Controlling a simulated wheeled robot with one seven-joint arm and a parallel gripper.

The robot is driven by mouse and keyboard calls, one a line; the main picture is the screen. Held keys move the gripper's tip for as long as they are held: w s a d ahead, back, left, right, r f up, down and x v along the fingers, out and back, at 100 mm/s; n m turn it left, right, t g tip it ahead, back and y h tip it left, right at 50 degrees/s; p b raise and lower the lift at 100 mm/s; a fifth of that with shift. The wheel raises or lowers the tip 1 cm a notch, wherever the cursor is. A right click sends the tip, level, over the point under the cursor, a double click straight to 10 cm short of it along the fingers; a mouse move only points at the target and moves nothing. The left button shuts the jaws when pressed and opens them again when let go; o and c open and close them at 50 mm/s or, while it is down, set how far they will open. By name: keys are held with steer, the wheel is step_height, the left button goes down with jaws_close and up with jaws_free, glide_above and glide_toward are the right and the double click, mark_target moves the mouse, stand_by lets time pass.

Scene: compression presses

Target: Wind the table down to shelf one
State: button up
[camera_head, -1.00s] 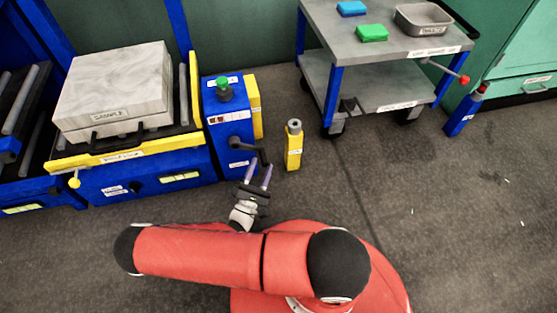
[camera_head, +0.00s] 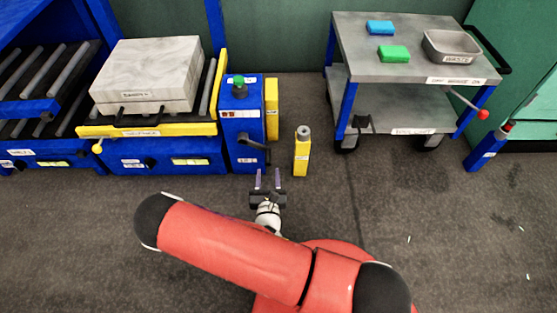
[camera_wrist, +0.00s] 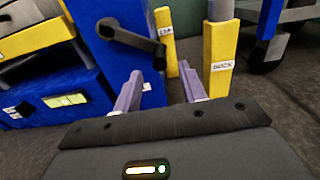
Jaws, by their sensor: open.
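The lift table (camera_head: 195,129) is blue with a yellow front edge and rollers, at the left in the head view. A grey sample block (camera_head: 150,75) rests on it. A blue control post (camera_head: 243,118) with a green button on top stands at its right end. A black crank (camera_head: 255,146) is on the post's front; it also shows in the wrist view (camera_wrist: 130,40), just beyond my fingers. My gripper (camera_head: 268,178) is open and empty, in front of and slightly below the crank. Its two purple fingers (camera_wrist: 160,92) point at the post, apart from the crank.
A yellow dock post (camera_head: 302,155) stands close to the right of my gripper. A grey cart (camera_head: 430,70) holds a blue block, a green block and a metal tray. Roller shelves (camera_head: 40,85) are at the far left.

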mark_target(268, 151)
steer(key=w+b, duration=0.1)
steer(key=w, duration=0.6)
steer(key=shift+d, duration=0.1)
jaws_close()
